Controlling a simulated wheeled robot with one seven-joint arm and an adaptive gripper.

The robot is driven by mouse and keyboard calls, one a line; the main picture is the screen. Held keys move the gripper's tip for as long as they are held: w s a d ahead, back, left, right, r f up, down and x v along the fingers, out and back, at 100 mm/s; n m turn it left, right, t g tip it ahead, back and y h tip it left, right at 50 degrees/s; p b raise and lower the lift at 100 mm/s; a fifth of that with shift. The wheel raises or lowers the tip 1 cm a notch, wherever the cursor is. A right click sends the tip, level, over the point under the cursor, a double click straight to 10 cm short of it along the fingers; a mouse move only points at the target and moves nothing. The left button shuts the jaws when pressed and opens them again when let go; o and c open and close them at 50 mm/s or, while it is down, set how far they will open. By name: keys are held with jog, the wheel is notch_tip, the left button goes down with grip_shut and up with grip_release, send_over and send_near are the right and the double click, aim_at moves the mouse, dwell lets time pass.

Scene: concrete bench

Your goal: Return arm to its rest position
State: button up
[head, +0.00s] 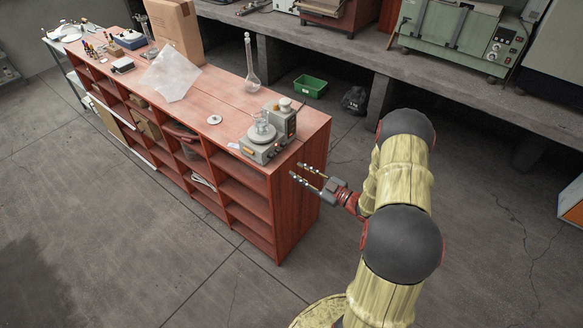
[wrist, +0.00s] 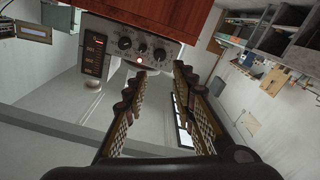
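My gripper (head: 297,171) is at the end of my yellow and black arm (head: 398,185), off the near right end of the red bench. Its two fingers stand apart with nothing between them. They point toward the bench end and the grey stirrer-like device (head: 262,150) on it, and look apart from both. In the wrist view the open fingers of my gripper (wrist: 160,85) show from behind. Beyond their tips is a panel with dials and a small red light (wrist: 140,50), under a red wooden surface (wrist: 165,15).
The red shelved bench (head: 228,100) carries a glass flask on the device, a tall long-necked flask (head: 250,65), a clear sheet (head: 172,76) and a cardboard box (head: 175,28). A concrete bench (head: 340,52) with machines runs behind. A green bin (head: 310,86) stands below it. Floor in front is clear.

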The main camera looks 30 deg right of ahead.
jog(key=shift+s+d, duration=0.15)
jog(key=shift+s, duration=0.3)
